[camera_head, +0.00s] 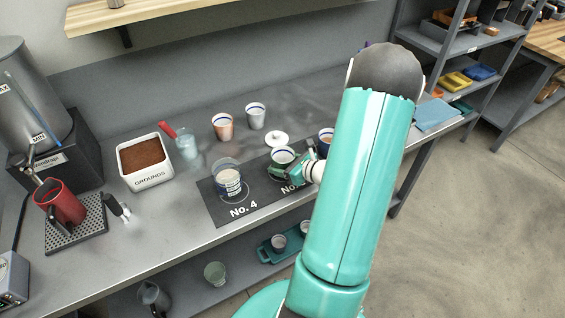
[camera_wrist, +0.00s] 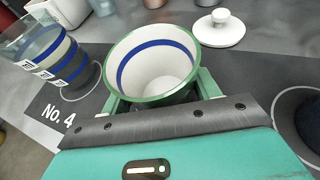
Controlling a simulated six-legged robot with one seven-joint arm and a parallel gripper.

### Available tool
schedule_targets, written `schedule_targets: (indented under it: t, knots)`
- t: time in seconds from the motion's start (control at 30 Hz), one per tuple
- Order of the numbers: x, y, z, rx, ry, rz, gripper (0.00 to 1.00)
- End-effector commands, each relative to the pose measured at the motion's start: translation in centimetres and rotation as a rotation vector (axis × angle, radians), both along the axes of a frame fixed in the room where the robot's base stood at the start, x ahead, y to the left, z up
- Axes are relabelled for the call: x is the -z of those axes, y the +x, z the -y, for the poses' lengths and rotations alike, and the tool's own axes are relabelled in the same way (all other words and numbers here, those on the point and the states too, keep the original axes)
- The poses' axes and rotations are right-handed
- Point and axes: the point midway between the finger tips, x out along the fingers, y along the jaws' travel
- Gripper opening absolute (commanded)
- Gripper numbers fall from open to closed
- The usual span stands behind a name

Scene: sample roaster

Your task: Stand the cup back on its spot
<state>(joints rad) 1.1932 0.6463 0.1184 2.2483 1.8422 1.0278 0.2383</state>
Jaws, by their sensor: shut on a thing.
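A white cup (camera_wrist: 155,66) with a green rim and a blue band inside is between the fingers of my gripper (camera_wrist: 160,100), which is shut on it. In the head view, the cup (camera_head: 283,155) is over the dark mat (camera_head: 208,194), right of the glass at No. 4. Its base is hidden, so I cannot tell whether it touches the mat. My gripper (camera_head: 297,174) is partly hidden by my arm in the head view. The No. 4 circle bears a glass (camera_head: 228,178) with a label and blue band.
A white lid (camera_head: 277,139) lies just behind the cup. Another blue-rimmed cup (camera_head: 325,138) stands to the right by my arm. Two cups, one copper (camera_head: 222,127), stand behind.

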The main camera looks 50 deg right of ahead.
Motion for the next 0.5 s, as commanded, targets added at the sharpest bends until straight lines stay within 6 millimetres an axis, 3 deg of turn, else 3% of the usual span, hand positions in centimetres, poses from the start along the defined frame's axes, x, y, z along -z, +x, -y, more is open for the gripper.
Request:
schedule_targets:
  t: [0.07,0.1,0.2,0.5]
  knots:
    - [0.26,0.07,-0.05,-0.001,0.002,0.001,0.28]
    - [0.3,0.08,-0.05,-0.001,0.002,0.0,0.65]
    - [0.27,0.09,-0.02,-0.002,0.001,0.0,0.83]
    - [0.15,0.23,0.07,-0.002,0.0,0.001,0.83]
